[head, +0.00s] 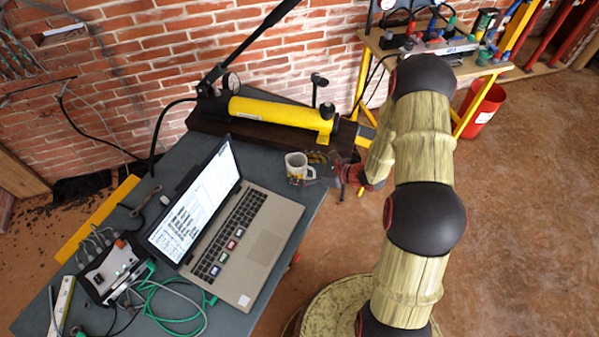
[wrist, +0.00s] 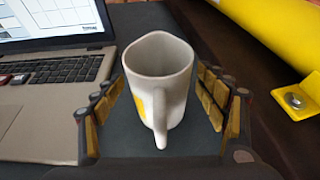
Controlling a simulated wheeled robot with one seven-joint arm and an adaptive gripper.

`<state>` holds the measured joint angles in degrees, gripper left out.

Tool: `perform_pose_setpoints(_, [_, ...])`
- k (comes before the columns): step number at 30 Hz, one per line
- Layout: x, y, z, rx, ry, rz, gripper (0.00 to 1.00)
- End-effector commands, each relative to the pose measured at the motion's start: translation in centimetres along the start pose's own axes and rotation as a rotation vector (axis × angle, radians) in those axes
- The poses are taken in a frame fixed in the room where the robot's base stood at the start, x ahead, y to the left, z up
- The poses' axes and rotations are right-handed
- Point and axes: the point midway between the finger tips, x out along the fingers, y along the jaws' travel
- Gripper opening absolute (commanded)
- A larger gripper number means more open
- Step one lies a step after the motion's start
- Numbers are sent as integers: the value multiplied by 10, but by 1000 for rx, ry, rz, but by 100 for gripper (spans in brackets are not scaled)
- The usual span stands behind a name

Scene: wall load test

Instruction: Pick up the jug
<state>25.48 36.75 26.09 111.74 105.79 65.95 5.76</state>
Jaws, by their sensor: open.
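The jug (head: 294,160) is a white, mug-like vessel with a yellow patch and a handle. It stands upright near the edge of the dark table (head: 262,178), to the right of the laptop. In the wrist view the jug (wrist: 172,70) is in the middle, empty as far as I can see, with its handle towards me. My gripper (head: 314,167) reaches it from the right in the head view. In the wrist view its fingers are spread, one on each side of the jug, with gaps between. My arm does not hide the jug.
An open laptop (head: 262,240) lies close on the left. A yellow hand pump (head: 270,112) with a long black lever stands behind the jug. Cables and a control box (head: 110,268) are at the far left. A tool bench (head: 455,66) and red bucket (head: 483,108) stand at the back right.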

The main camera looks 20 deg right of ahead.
Motion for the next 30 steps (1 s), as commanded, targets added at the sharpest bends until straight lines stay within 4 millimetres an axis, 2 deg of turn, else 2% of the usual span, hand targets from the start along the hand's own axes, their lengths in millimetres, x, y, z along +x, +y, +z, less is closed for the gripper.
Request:
perform_pose_setpoints(5, [0, 0, 0, 0, 0, 0, 73])
perform_pose_setpoints(30, [0, 0, 0, 0, 0, 1, 26])
